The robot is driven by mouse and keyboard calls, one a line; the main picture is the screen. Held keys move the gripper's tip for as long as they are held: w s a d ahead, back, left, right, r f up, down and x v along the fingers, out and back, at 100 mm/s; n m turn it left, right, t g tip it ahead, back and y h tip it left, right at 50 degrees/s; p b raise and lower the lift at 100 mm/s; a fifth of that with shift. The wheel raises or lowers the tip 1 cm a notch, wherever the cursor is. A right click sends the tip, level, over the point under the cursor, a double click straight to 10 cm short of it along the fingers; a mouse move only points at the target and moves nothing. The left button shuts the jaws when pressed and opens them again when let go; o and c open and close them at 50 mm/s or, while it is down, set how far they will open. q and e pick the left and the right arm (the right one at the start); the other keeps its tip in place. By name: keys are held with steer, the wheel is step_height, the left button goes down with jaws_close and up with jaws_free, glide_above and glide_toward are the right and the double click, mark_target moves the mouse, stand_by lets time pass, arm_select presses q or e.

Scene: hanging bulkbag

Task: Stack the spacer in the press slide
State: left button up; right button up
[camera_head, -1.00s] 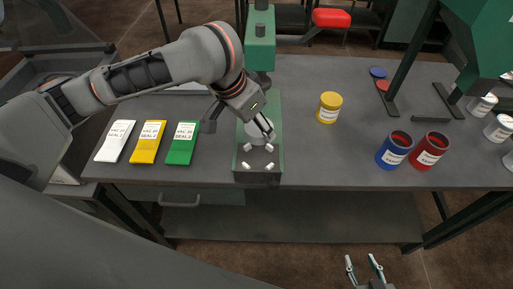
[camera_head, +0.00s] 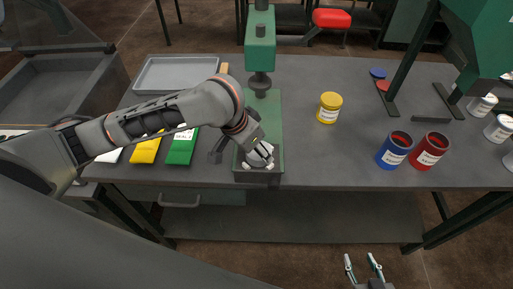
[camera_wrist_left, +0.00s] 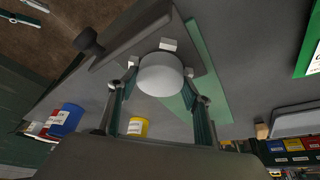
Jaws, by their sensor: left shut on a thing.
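My left gripper (camera_head: 259,154) is shut on a white round spacer (camera_wrist_left: 161,75), which shows between its two fingers in the left wrist view. In the head view the gripper holds it over the press slide (camera_head: 257,179), a dark block with white pegs at the front of the green press. White pegs show beside the spacer. I cannot tell whether the spacer rests on the slide or hangs just above it. My right gripper (camera_head: 362,263) is open and empty, low in front of the bench.
The press ram (camera_head: 260,82) stands behind the slide. A yellow jar (camera_head: 329,108), a blue can (camera_head: 394,150) and a red can (camera_head: 430,151) stand to the right.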

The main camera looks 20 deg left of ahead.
arm_select(q)
steer(key=shift+f, duration=0.2)
steer(key=shift+s+a+f, duration=0.1)
steer(key=shift+s+f, duration=0.15)
steer(key=shift+f, duration=0.25)
steer(key=o, duration=1)
steer(key=shift+s+f, duration=0.1)
steer(key=o, duration=0.4)
steer(key=shift+c, duration=0.2)
steer(key=shift+w+f, duration=0.15)
steer(key=shift+w, duration=0.05)
steer(key=shift+s, duration=0.1)
steer(key=shift+r, duration=0.2)
